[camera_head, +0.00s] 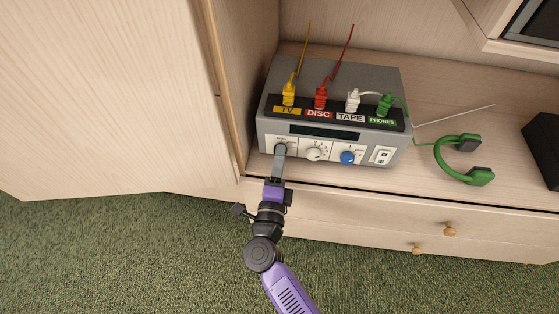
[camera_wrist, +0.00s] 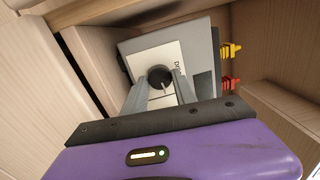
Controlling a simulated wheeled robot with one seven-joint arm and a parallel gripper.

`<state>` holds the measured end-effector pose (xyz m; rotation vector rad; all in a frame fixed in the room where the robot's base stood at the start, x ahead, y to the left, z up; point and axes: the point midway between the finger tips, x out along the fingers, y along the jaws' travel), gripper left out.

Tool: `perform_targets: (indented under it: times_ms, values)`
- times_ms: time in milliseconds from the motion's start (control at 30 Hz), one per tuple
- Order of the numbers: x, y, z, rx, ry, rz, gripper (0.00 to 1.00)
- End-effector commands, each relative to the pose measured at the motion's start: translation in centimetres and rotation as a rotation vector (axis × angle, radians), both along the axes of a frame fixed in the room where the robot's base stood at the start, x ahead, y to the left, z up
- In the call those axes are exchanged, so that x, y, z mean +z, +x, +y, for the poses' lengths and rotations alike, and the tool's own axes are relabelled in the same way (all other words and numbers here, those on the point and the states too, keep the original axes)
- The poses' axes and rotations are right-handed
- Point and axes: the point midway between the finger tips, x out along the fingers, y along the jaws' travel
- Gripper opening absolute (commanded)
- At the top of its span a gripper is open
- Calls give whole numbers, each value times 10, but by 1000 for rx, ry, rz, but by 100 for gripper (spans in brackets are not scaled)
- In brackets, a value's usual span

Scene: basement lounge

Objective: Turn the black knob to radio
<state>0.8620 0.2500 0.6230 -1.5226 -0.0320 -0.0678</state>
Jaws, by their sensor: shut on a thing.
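The black knob (camera_wrist: 159,77) is on the left end of the front of a grey stereo unit (camera_head: 393,82). In the wrist view it sits between the two fingers of my gripper (camera_wrist: 160,84), which is shut on it. A light pointer line shows on the knob; I cannot read which setting it marks. The lettering beside it is partly cut off. In the head view my gripper (camera_head: 280,152) meets the left end of the unit's front and hides most of the knob.
A white knob (camera_head: 313,154), a blue knob (camera_head: 347,157) and a white switch (camera_head: 382,155) lie to the right on the same panel. Yellow, red, white and green plugs stand on top. Green headphones (camera_head: 462,160) lie on the shelf. A cabinet door (camera_head: 110,100) is close on the left.

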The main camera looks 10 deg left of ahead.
Motion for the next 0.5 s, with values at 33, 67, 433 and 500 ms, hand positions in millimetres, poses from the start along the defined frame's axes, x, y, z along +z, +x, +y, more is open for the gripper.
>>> perform_targets:
  times_ms: [33, 67, 433, 500]
  values:
    - [-2, 0, 0, 0, 26, -1, 0]
    - [-2, 0, 0, 0, 42, -1, 0]
    - [-1, 0, 0, -1, 153, -4, 0]
    - [-1, 0, 0, -2, 159, -4, 0]
